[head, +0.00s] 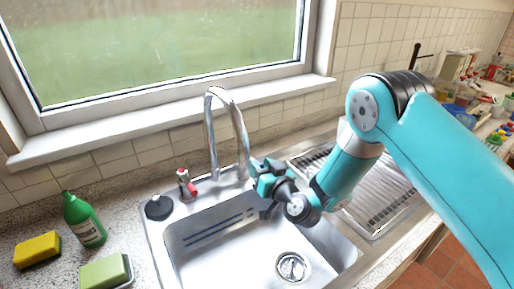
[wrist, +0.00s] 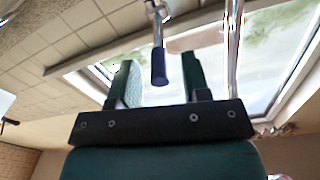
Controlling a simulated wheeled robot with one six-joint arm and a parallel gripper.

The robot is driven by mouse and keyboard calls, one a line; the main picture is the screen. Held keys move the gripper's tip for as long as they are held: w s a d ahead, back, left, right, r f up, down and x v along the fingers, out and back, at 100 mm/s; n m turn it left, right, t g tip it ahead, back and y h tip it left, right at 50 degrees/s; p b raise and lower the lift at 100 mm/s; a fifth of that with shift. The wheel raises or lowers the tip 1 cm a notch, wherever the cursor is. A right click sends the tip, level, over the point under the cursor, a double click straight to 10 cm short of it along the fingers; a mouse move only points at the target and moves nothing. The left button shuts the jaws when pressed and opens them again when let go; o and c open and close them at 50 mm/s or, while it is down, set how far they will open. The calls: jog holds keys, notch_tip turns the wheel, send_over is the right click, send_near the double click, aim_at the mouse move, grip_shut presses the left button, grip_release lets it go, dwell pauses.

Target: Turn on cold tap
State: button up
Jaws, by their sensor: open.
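The cold tap's dark blue handle (wrist: 160,66) hangs from a chrome stem in the wrist view. It appears between my gripper's two fingers (wrist: 160,72), with a gap on each side. My gripper is open and holds nothing. In the head view, my gripper (head: 262,177) is just right of the tall curved chrome spout (head: 212,135), above the back of the sink, and the cold tap is hidden behind it. The spout also shows in the wrist view (wrist: 233,55), right of the fingers. The red-handled tap (head: 187,185) stands left of the spout.
The steel sink basin (head: 215,260) lies below my gripper, with a ribbed drainboard (head: 375,200) to the right. A green bottle (head: 84,220), a yellow sponge (head: 37,250) and a green sponge (head: 105,271) are on the left counter. The window sill (head: 160,118) runs behind.

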jog(key=shift+w+a+r+p, duration=0.25)
jog(key=shift+w+a+p, duration=0.4)
jog(key=shift+p, duration=0.6)
jog(key=shift+w+f, duration=0.2)
jog(key=shift+w, duration=0.15)
grip_shut()
